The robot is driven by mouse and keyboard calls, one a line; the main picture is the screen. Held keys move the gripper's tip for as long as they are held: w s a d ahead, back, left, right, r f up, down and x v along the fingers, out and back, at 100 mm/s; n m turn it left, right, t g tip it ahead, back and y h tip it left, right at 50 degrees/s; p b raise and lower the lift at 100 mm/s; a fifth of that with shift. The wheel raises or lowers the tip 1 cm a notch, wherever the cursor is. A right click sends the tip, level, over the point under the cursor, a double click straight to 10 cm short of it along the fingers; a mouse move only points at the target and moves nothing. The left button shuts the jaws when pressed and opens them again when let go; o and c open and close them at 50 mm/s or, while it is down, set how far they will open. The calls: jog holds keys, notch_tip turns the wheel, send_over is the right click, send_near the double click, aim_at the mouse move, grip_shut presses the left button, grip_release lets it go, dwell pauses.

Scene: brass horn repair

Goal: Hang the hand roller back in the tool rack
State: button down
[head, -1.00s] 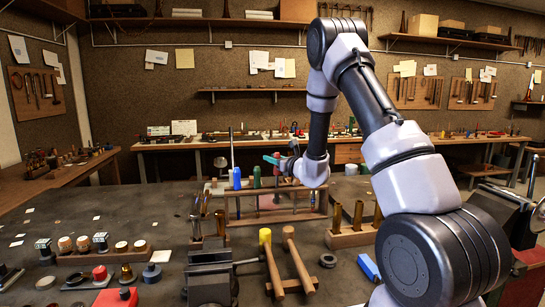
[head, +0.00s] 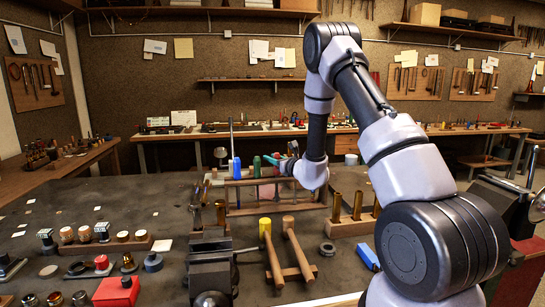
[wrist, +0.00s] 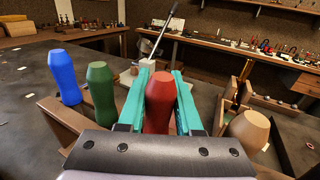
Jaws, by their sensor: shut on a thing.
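My gripper (wrist: 160,100) is shut on a red-handled tool (wrist: 159,98), its teal fingers on either side of the handle. I take this tool for the hand roller, but its working end is hidden in the wrist view. The wooden tool rack (head: 232,183) stands on the bench, and my gripper also shows just above its top rail in the head view (head: 274,160). A blue handle (wrist: 62,77) and a green handle (wrist: 100,88) stand in the rack left of the held tool. A tan handle (wrist: 248,132) is at the right. Whether the held tool sits in a slot is not clear.
Brass tubes stand in a wooden block (head: 350,228) right of the rack. A blue block (head: 368,257) lies at the right. The bench's left middle is mostly clear.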

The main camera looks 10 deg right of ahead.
jog(key=shift+f, duration=0.3)
jog(key=c, duration=0.5)
grip_release()
jog(key=shift+f, duration=0.1)
jog(key=v, duration=1)
jog(key=shift+s+d, duration=0.2)
jog(key=shift+s, duration=0.15)
